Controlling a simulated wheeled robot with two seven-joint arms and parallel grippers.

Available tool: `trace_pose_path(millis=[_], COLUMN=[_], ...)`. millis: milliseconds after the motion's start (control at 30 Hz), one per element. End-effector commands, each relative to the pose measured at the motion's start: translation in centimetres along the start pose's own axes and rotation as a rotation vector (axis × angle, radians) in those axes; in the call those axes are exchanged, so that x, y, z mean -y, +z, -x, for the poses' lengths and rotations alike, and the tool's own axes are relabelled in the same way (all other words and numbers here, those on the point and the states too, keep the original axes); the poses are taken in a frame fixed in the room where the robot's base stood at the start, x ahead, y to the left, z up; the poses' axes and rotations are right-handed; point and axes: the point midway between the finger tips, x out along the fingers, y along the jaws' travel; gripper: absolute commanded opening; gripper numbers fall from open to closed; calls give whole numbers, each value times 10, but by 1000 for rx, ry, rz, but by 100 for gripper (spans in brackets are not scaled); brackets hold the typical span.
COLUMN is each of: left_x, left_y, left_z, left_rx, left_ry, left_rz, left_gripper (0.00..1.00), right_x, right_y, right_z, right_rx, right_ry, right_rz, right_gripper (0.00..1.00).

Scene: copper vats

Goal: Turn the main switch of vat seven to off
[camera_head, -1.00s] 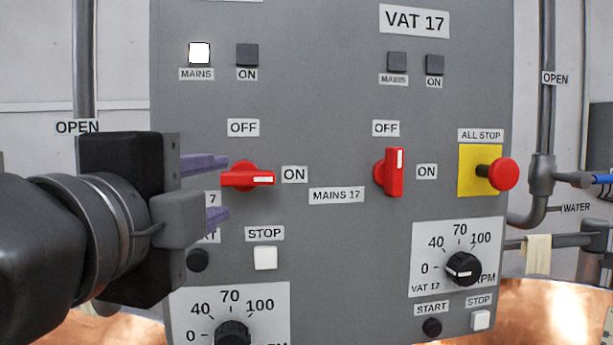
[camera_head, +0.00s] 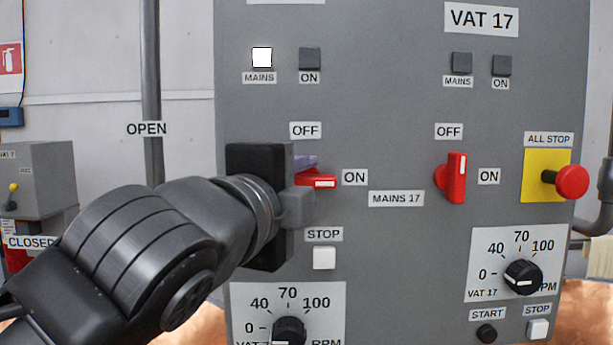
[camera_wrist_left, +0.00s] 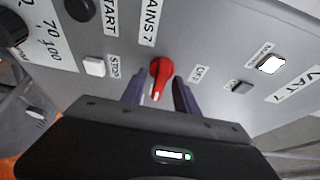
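The red main switch of vat seven (camera_head: 320,181) is on the left half of the grey panel, its handle lying sideways toward the ON label (camera_head: 355,177). The OFF label (camera_head: 305,130) is above it. My left gripper (camera_head: 306,183) is at the switch and hides its left part. In the left wrist view the red switch (camera_wrist_left: 160,72) stands between the two purple fingers of my open left gripper (camera_wrist_left: 158,93), with small gaps on both sides. The white MAINS lamp (camera_head: 262,57) above is lit. My right gripper is not in view.
A second red switch (camera_head: 455,178), for vat 17, stands upright to the right. A red ALL STOP button (camera_head: 571,181) is at far right. Below are a white STOP button (camera_head: 324,258) and a speed dial (camera_head: 289,331). A grey box (camera_head: 38,178) is at far left.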

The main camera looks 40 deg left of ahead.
Motion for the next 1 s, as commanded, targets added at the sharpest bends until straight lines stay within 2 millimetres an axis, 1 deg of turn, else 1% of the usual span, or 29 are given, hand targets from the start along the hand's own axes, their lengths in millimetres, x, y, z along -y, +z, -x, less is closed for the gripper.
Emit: trace_pose_path(millis=[200,633,1000], left_x=[0,0,-1], left_y=[0,0,0], left_z=[0,0,0], left_rx=[0,1,1], left_ry=[0,0,1], left_rz=[0,0,0], left_gripper=[36,0,0], right_x=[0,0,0], right_y=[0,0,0], right_z=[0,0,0], right_rx=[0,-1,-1], right_ry=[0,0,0], right_rz=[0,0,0], right_gripper=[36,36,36])
